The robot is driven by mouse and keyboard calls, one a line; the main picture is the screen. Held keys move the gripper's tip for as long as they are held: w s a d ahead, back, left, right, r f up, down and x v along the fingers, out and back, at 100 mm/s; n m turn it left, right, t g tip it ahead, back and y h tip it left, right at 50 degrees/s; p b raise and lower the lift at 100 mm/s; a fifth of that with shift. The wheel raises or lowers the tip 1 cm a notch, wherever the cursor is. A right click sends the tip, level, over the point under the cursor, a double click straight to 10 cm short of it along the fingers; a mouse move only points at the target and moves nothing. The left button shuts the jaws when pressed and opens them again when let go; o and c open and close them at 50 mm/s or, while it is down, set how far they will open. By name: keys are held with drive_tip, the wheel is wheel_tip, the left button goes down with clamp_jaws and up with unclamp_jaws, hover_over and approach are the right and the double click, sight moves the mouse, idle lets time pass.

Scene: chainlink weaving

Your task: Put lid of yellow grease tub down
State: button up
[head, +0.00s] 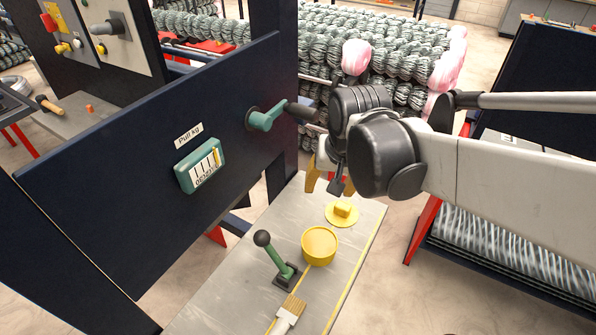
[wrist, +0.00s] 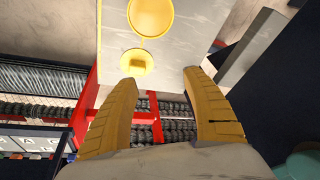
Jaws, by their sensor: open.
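The yellow lid (head: 342,214) lies flat on the grey bench top, with its square knob facing up. It also shows in the wrist view (wrist: 136,62), near the bench's edge. The yellow grease tub (head: 319,246) stands open on the bench beside the lid; in the wrist view its round mouth (wrist: 150,17) is at the top. The lid is apart from the tub's mouth. My gripper (wrist: 160,78) is open and empty, its yellow fingers spread wide. In the head view my gripper (head: 325,187) is above the bench's far end, near the lid, partly hidden by my arm.
A green lever with a black knob (head: 270,252) and a brush (head: 288,314) are on the bench (head: 222,297) near the tub. A dark panel with a teal gauge (head: 200,166) and a teal handle (head: 266,118) stands at the left. Wire rolls (head: 400,50) are behind.

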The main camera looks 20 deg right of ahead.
drive_tip(key=s+a+r+n+t, duration=0.2)
drive_tip(key=s+a+n+t, duration=0.1)
drive_tip(key=s+a+n, duration=0.2)
drive_tip(key=shift+s+a+r+t+y, duration=0.3)
drive_tip(key=shift+s+r, duration=0.05)
drive_tip(key=shift+s, duration=0.2)
